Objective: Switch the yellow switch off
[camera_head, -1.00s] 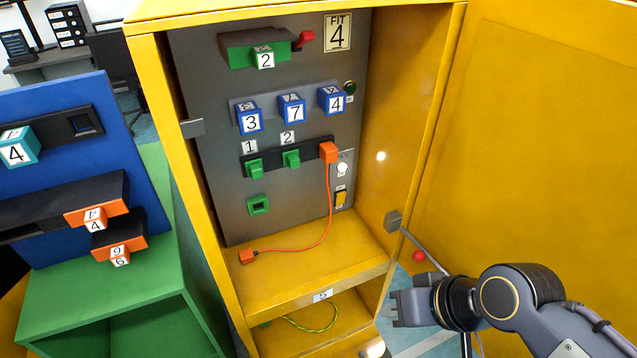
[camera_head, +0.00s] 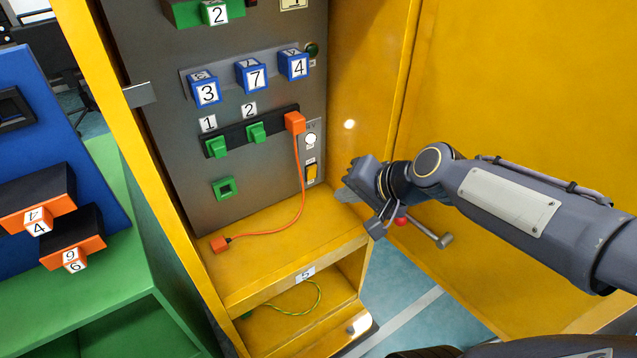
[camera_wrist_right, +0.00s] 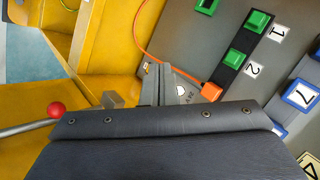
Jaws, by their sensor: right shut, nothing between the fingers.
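The yellow switch (camera_head: 312,174) sits on a light plate low on the right side of the grey panel, below a round white lamp (camera_head: 310,140). My right gripper (camera_head: 349,190) is just right of the switch in the head view, apart from it in the picture, with its fingers pointing left toward the panel. It is shut and empty. In the right wrist view the closed fingers (camera_wrist_right: 158,72) point up, and the yellow switch cannot be made out there. My left gripper is not in view.
An orange plug (camera_head: 294,122) with an orange cable is beside the switch plate. The yellow cabinet's open door (camera_head: 520,100) stands at right. A metal latch rod with a red knob (camera_head: 400,221) is close under my right wrist. Green sockets (camera_head: 256,132) are left of the plug.

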